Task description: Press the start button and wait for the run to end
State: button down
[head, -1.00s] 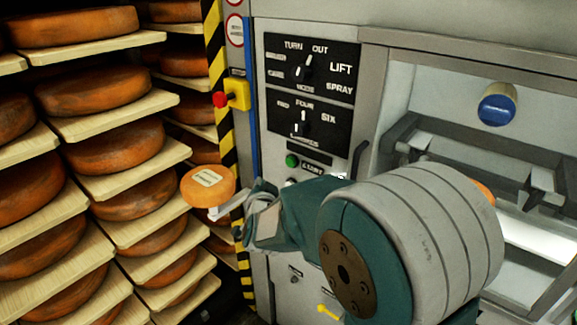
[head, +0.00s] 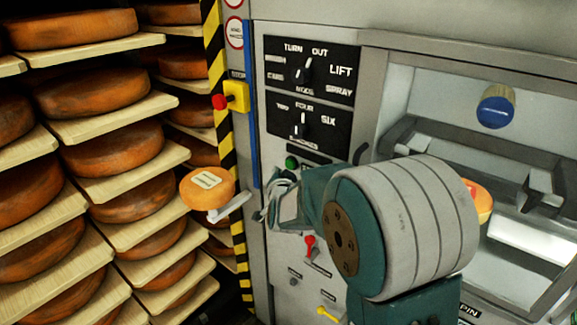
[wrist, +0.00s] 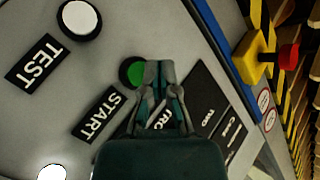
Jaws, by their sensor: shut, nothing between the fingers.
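The green start button (head: 291,162) is on the grey machine front, below the two black dial panels. In the wrist view the green button (wrist: 131,73) sits beside the black START label (wrist: 96,115). My gripper (wrist: 158,68) is shut and empty. Its tips overlap the right edge of the button in the wrist view; I cannot tell whether they touch it. In the head view my gripper (head: 279,190) is just below and left of the button, close to the panel.
A white button (wrist: 80,18) sits by the TEST label (wrist: 36,62). A yellow box with a red stop button (head: 220,101) is up left. A labelled cheese wheel (head: 207,186) is left of my gripper. A red lever (head: 310,244) is below. Shelves of cheese fill the left.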

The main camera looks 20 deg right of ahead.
aim_at(290, 164)
jog(key=shift+w+d, duration=0.4)
jog(key=shift+d, duration=0.25)
jog(key=shift+d, duration=0.1)
dwell(0.9)
jog(key=shift+w+d+r, duration=0.1)
jog(key=shift+w+d, duration=0.1)
jog(key=shift+d, duration=0.1)
